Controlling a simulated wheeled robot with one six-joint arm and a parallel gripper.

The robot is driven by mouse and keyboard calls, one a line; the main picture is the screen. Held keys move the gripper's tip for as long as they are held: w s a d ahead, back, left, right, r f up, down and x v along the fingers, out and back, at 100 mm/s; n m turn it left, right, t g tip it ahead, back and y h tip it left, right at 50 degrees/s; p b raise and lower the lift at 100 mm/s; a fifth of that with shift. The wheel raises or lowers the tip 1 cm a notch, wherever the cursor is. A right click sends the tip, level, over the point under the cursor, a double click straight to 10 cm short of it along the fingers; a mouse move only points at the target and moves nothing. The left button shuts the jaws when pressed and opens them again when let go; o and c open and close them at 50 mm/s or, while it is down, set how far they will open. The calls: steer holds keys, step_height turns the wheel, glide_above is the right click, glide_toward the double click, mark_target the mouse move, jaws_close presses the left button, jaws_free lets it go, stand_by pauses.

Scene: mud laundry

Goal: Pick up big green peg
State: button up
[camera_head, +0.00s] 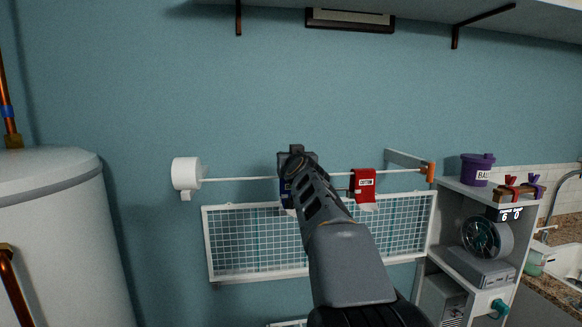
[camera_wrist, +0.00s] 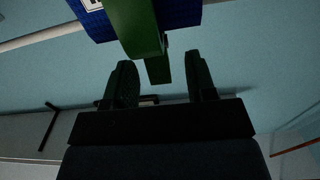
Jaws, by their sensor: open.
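The big green peg (camera_wrist: 137,28) shows at the top of the wrist view, clipped over a blue cloth (camera_wrist: 181,14) with a white label. Its lower end lies just beyond the fingertips, roughly between them. My gripper (camera_wrist: 160,62) is open and empty, one finger to each side. I cannot tell if either finger touches the peg. In the head view my arm hides the peg, and only an edge of the blue cloth (camera_head: 285,187) shows behind my gripper (camera_head: 294,152).
A white line (camera_head: 235,179) runs from a white reel (camera_head: 186,172) to an orange end piece (camera_head: 431,171). A red cloth (camera_head: 364,181) labelled COTTON hangs right of my arm. A wire rack (camera_head: 245,240) is below. A shelf unit (camera_head: 448,205) with a purple tub (camera_head: 477,168) stands right.

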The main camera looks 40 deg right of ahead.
steer(key=shift+w, duration=0.15)
jaws_close()
stand_by(0.4)
